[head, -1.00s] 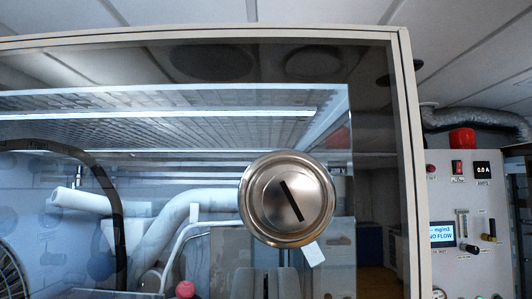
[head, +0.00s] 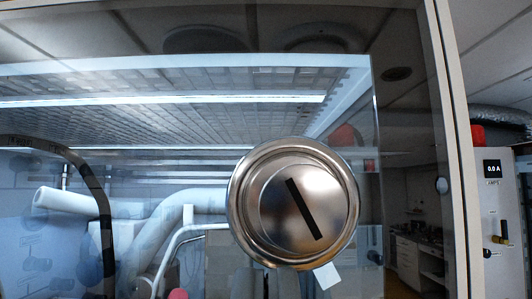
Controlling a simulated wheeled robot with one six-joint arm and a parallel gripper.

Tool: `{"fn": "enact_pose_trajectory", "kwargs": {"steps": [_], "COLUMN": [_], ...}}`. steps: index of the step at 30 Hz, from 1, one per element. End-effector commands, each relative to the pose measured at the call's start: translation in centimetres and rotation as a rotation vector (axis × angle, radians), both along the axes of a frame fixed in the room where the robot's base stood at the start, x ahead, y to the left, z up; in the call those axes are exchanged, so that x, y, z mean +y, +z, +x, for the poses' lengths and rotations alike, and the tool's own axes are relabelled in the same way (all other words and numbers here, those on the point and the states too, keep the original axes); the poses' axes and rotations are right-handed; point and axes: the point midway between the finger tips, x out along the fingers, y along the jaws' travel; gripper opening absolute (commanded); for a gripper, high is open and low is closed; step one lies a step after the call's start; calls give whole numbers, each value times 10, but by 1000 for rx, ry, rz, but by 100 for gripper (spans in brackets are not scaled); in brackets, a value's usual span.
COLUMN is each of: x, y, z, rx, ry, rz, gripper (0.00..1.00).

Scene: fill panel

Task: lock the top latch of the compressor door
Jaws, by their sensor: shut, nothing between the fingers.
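The top latch (head: 293,204) is a round, shiny metal knob on the compressor door (head: 455,150). Its dark slot runs diagonally, from upper left to lower right, closer to upright than level. The door is a clear, dark-tinted pane in a beige frame, and its right edge shows. The latch sits near the picture's middle, left of that edge. A small white tag (head: 327,275) shows just below the latch. My gripper cannot be made out in this view, so its place relative to the latch is not shown.
Behind the pane are white pipes (head: 75,203), a black hose (head: 100,200) and bright light strips (head: 170,100). Right of the door stands a control panel (head: 492,220) with a red lamp and a display reading 0.0 A. Reflections blur the interior.

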Motion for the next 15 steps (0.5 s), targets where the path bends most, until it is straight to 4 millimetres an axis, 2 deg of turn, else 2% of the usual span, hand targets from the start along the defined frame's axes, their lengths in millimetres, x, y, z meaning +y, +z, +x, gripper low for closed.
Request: {"fn": "enact_pose_trajectory", "kwargs": {"steps": [15], "x": [-2], "y": [4], "z": [0], "rx": [0], "ry": [-1], "rz": [0], "gripper": [0]}}
